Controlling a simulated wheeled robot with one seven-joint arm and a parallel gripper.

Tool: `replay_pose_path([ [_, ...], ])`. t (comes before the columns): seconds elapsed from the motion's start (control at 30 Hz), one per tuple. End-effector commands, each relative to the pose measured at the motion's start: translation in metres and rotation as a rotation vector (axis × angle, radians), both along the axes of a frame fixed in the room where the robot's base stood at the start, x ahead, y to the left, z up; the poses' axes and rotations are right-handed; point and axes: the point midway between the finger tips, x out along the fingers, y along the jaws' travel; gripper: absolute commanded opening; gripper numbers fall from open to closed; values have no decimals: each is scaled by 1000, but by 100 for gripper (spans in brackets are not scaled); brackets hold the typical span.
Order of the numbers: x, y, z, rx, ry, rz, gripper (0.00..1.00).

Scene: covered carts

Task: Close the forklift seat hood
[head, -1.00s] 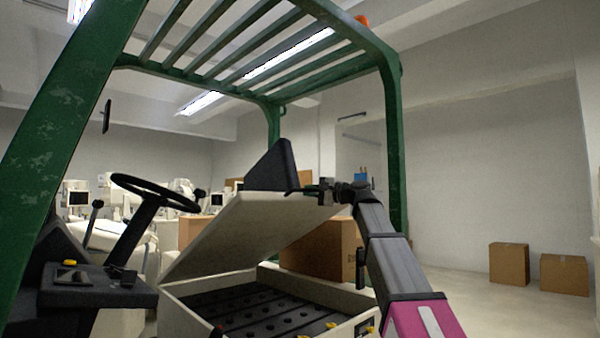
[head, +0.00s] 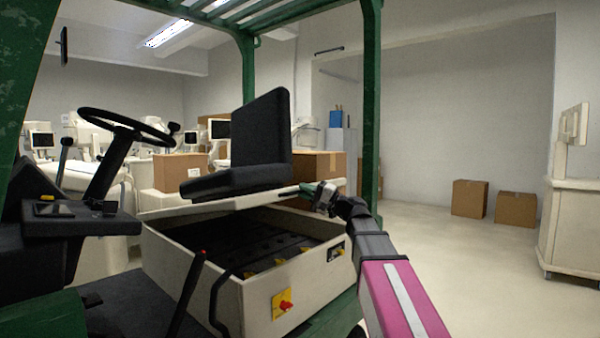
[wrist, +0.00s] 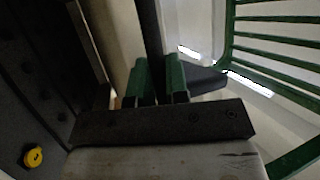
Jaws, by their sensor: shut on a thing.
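The forklift seat hood (head: 240,203) is a pale lid carrying the black seat (head: 262,150). It is tilted a little open above the cream battery box (head: 250,290), with a dark gap along its front and right. The exact contact between the fingertips is partly hidden. The dark battery top (wrist: 40,70) shows at the left of the wrist view.
The steering wheel (head: 128,124) and console (head: 80,220) stand left of the hood. A green post (head: 370,110) rises close behind my arm. Cardboard boxes (head: 470,198) lie on open floor at right.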

Motion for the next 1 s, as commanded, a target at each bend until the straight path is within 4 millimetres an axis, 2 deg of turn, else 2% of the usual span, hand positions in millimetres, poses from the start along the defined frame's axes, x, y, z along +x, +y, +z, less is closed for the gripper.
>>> replay_pose_path([
  [0.03, -3, -3, -14, 3, 3, -1, 0],
  [0.6, -13, -19, -145, 2, 5, -1, 0],
  [0.8, -14, -20, -184, 3, 4, -1, 0],
  [1.0, -14, -21, -212, 2, 3, -1, 0],
])
